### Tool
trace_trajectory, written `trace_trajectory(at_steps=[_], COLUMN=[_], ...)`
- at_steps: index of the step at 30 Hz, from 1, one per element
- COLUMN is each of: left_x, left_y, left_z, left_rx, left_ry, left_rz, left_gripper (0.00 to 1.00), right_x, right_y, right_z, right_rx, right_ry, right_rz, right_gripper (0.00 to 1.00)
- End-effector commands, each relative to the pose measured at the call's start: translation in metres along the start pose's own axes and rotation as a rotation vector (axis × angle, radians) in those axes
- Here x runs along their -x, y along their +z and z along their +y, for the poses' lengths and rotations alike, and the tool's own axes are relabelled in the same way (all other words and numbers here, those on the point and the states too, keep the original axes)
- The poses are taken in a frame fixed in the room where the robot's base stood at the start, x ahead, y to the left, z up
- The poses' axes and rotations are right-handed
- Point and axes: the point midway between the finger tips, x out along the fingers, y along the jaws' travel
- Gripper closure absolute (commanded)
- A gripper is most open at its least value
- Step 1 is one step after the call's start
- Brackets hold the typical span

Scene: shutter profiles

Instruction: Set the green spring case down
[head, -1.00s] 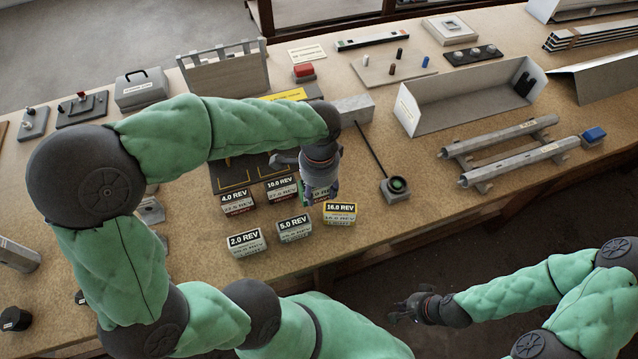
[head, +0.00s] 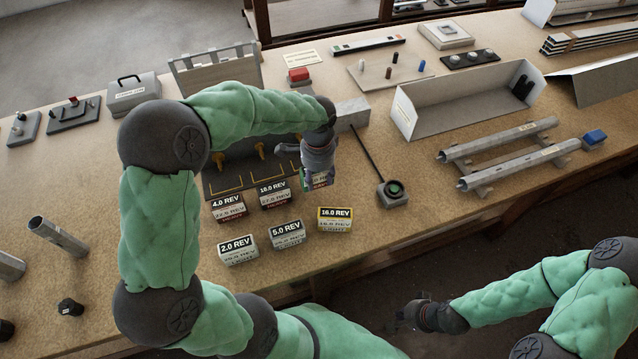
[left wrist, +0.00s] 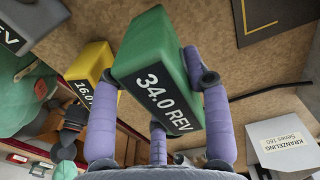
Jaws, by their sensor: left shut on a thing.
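The green spring case, marked 34.0 REV (left wrist: 158,80), is gripped between the purple fingers of my left gripper (head: 316,178). In the head view, the green case (head: 308,184) is mostly hidden behind the gripper, to the right of the 18.0 REV case (head: 273,195). I cannot tell whether its underside touches the bench. The yellow-topped 16.0 REV case (head: 335,220) stands close by and also shows in the left wrist view (left wrist: 92,68). My right gripper (head: 408,312) is low in front of the bench, with nothing visible in it; its fingers are too small to judge.
Other cases stand near: 4.0 REV (head: 228,208), 2.0 REV (head: 238,250) and 5.0 REV (head: 287,234). A dark mat with yellow marks (head: 222,180) lies behind them.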

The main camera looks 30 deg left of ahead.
Motion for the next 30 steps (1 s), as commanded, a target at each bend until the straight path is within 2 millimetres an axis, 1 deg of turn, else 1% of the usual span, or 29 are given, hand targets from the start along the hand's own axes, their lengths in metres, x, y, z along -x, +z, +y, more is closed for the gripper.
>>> trace_trajectory(at_steps=[1, 8, 10, 15, 17, 25, 29, 30], left_x=[-0.006, -0.015, -0.021, -0.045, -0.051, -0.051, -0.055, -0.056], left_y=[-0.002, -0.006, -0.008, -0.009, -0.009, -0.009, -0.009, -0.009], left_z=[-0.004, -0.012, -0.015, -0.017, -0.017, -0.017, -0.017, -0.016], left_rx=[0.001, 0.000, 0.001, 0.000, 0.000, 0.000, 0.000, 0.000], left_ry=[0.000, -0.001, 0.000, 0.000, -0.001, -0.002, -0.002, 0.000], left_rz=[0.000, 0.001, 0.000, -0.001, 0.000, 0.002, 0.001, 0.000], left_gripper=[1.00, 1.00, 1.00, 1.00, 1.00, 1.00, 1.00, 0.50], right_x=[-0.002, -0.004, -0.006, -0.013, -0.014, -0.013, -0.015, -0.015], right_y=[0.000, 0.000, 0.000, -0.001, -0.001, -0.001, -0.001, -0.001], right_z=[0.001, 0.002, 0.002, 0.004, 0.005, 0.005, 0.005, 0.005], right_rx=[0.000, 0.000, 0.000, 0.000, 0.000, 0.000, 0.000, 0.000], right_ry=[0.000, 0.000, 0.000, 0.000, 0.000, 0.000, 0.000, 0.000], right_rz=[0.000, 0.000, 0.000, 0.000, 0.000, 0.000, 0.000, 0.000], right_gripper=[1.00, 1.00, 1.00, 1.00, 1.00, 1.00, 1.00, 1.00])
